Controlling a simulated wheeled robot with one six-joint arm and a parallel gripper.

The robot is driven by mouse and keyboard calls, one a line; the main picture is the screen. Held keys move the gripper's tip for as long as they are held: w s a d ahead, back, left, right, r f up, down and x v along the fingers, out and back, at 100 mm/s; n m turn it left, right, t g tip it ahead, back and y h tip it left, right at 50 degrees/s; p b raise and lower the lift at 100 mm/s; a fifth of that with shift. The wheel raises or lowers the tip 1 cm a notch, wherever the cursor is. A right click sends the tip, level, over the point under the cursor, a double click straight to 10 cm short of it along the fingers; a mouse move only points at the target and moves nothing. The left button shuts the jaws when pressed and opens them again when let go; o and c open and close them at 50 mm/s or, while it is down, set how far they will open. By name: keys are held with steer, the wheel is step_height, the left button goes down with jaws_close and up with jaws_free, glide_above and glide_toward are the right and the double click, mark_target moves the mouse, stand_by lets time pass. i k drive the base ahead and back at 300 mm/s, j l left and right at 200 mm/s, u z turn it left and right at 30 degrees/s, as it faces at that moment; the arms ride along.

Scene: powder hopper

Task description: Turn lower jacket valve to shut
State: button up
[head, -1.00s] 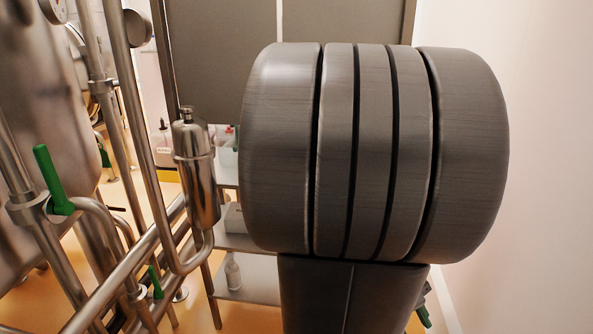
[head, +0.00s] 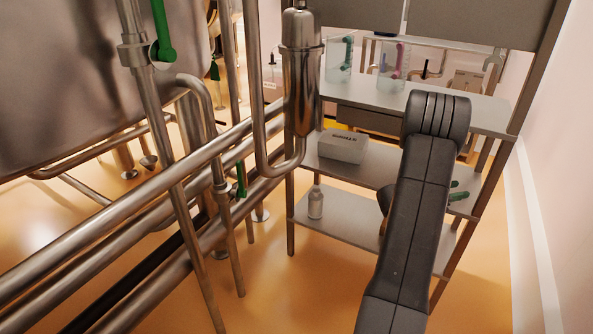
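The lower green valve handle (head: 240,178) is on a thin steel pipe left of the shelf rack. It points roughly upright, about in line with that pipe. A larger green valve handle (head: 163,30) is higher up at the left, also near upright, its top cut off by the frame. Which of them is the jacket valve is not marked. My dark arm rises at the right, in front of the rack and apart from both handles. My gripper cannot be made out; it may be hidden behind the arm.
Steel pipes (head: 130,215) cross the left side. A steel canister (head: 301,85) hangs beside the rack. The rack's lower shelf (head: 345,222) holds a white bottle (head: 316,203); a grey box (head: 342,146) sits above. Orange floor is open below.

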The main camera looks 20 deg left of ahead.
mark_target(242, 193)
steer(key=l+u, duration=0.1)
steer(key=u, duration=0.35)
steer(key=l+u, duration=0.1)
steer(key=u, duration=0.35)
steer(key=l+u, duration=0.1)
steer(key=u, duration=0.75)
steer(key=k+l+u, duration=0.1)
steer(key=u, duration=0.35)
